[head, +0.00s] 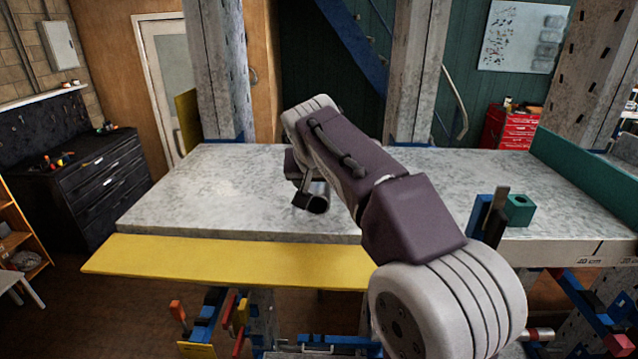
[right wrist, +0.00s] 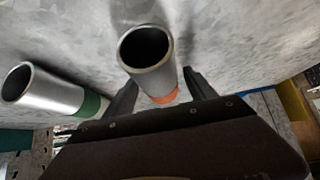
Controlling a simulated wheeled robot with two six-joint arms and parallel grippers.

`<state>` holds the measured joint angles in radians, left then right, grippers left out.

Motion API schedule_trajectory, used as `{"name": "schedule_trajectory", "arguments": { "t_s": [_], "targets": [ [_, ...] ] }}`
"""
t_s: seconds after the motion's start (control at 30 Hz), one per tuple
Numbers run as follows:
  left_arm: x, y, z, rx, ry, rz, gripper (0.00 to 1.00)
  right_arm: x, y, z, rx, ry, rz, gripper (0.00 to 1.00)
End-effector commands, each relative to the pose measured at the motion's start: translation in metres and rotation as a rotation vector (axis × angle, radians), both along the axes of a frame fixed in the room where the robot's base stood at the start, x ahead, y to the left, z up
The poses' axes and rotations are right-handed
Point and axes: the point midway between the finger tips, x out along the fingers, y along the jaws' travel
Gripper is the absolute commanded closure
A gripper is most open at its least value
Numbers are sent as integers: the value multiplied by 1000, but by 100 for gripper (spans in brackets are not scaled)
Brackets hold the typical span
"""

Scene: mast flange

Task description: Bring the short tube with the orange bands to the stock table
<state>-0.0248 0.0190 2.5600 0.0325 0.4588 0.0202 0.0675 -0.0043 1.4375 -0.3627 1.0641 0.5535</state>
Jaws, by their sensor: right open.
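The tube with an orange band (right wrist: 148,62) shows in the right wrist view as a bare metal cylinder with a dark open end. Its orange part lies between the two fingers of my right gripper (right wrist: 160,92), which is open around it. I cannot tell whether either finger touches it. In the head view my right gripper (head: 304,195) is low over the grey slab (head: 200,190), partly hidden by my own arm. A tube's open end (head: 318,205) shows beside it; its bands are hidden there. My left gripper is not in view.
A second metal tube with a green band (right wrist: 45,90) lies left of the fingers in the right wrist view. A yellow board (head: 230,262) runs along the slab's front. A green block (head: 519,211) sits at the right front. The slab's left part is clear.

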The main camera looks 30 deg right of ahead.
Motion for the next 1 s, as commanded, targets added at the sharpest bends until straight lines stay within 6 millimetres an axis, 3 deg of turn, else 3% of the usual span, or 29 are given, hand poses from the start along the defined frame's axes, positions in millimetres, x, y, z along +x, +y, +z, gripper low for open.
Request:
{"name": "schedule_trajectory", "arguments": {
  "t_s": [0.1, 0.33, 0.53, 1.0],
  "targets": [
    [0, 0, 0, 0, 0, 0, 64, 0, 0, 0, 0, 0, 0, 38],
    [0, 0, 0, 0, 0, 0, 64, 0, 0, 0, 0, 0, 0, 100],
    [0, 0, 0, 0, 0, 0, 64, 0, 0, 3, -2, -3, 0, 100],
    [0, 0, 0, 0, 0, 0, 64, 0, 0, 31, -2, -3, 0, 100]
  ]
}}
